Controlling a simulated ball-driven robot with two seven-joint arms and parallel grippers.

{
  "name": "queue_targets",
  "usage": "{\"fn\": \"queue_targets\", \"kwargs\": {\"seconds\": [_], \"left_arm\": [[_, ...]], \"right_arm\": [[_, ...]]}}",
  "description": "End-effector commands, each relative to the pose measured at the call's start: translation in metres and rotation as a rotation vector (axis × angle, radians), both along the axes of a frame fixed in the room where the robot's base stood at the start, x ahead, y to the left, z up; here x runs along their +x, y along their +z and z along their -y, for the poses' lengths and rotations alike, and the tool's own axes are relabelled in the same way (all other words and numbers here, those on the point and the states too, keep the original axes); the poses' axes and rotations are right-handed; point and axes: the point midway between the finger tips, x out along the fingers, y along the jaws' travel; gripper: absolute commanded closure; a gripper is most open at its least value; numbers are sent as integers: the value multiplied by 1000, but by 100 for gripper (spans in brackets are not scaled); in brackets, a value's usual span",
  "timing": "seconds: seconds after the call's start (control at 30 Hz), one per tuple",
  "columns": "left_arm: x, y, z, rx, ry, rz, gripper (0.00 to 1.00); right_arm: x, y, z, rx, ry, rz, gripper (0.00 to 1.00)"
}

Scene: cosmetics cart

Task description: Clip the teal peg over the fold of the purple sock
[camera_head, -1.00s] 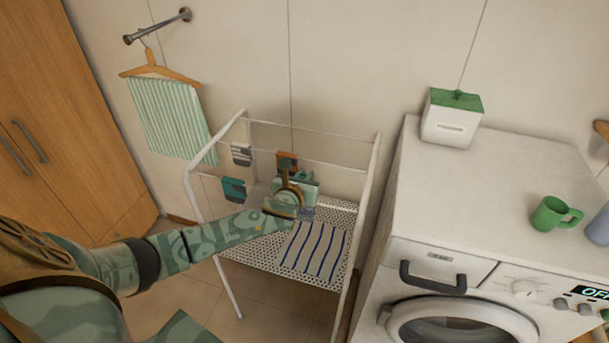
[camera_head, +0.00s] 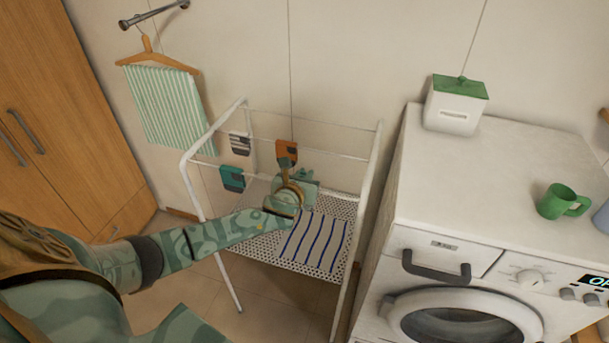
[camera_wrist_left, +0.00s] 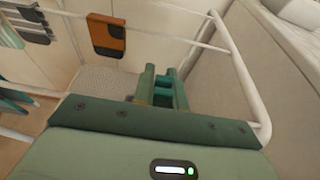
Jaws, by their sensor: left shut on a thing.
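The teal peg (camera_wrist_left: 163,91) shows between the two fingers of my left gripper (camera_wrist_left: 160,80) in the left wrist view. My left gripper is shut on it. In the head view my left gripper (camera_head: 308,183) is over the drying rack, just below and right of an orange sock with a dark patch (camera_head: 286,152); the peg cannot be made out there. I cannot make out a purple sock in either current view. My right gripper is not in view.
The white drying rack (camera_head: 188,172) has thin rails. A grey striped sock (camera_head: 240,143) and a teal sock (camera_head: 232,179) hang on its left. A blue-striped cloth (camera_head: 313,243) lies on its perforated shelf. A washing machine (camera_head: 445,265) stands to the right.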

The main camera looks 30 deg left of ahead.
Motion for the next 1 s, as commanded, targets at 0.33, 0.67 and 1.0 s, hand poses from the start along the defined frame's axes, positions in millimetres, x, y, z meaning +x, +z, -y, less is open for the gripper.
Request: {"fn": "queue_targets", "kwargs": {"seconds": [0.33,0.67,1.0], "left_arm": [[0,0,0,0,0,0,61],[-38,11,10,0,-3,-2,61],[-121,37,30,-1,-3,-2,61]], "right_arm": [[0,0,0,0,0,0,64],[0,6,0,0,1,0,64],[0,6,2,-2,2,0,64]]}}
